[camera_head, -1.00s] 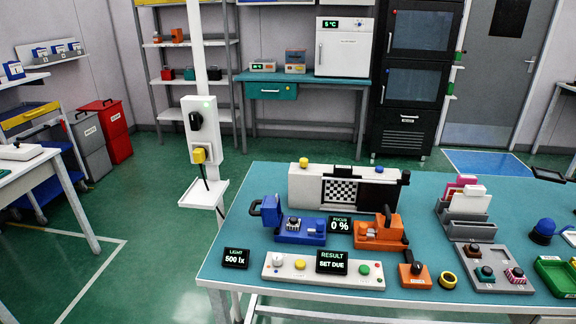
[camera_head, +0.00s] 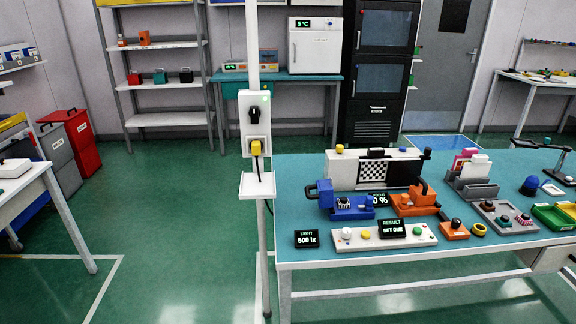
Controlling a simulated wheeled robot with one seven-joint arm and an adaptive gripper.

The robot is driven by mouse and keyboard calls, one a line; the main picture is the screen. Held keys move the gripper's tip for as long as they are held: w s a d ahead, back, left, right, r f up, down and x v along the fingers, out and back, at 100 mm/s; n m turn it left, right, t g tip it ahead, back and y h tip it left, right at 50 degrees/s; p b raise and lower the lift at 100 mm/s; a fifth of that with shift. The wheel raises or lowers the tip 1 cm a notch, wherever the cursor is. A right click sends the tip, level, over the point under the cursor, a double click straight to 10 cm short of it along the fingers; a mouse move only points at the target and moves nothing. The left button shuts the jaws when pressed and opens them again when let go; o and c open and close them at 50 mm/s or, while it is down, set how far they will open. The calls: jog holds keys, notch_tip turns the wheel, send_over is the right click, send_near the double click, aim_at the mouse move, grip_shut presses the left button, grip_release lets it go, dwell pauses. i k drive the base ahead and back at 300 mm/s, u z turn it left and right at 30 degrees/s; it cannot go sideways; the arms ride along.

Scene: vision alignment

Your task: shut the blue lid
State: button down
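The blue fixture (camera_head: 352,209) stands on the teal table, left of the orange fixture (camera_head: 413,203). Its blue lid (camera_head: 326,195) is raised on the left side of the base, standing roughly upright with a dark handle sticking out to the left. A small dark part with a pale top sits in the open blue base. The orange fixture looks closed, though its details are small. My gripper is not in view.
A white post (camera_head: 253,45) with a small shelf (camera_head: 257,187) stands at the table's left. Green floor (camera_head: 170,230) is clear further left.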

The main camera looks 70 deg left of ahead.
aim_at(325, 197)
jog(key=u, duration=0.05)
jog(key=k, duration=0.1)
jog(key=u, duration=1.85)
jog(key=i, duration=0.5)
jog(key=z, duration=0.9)
jog(key=k, duration=0.7)
jog(key=u, duration=0.25)
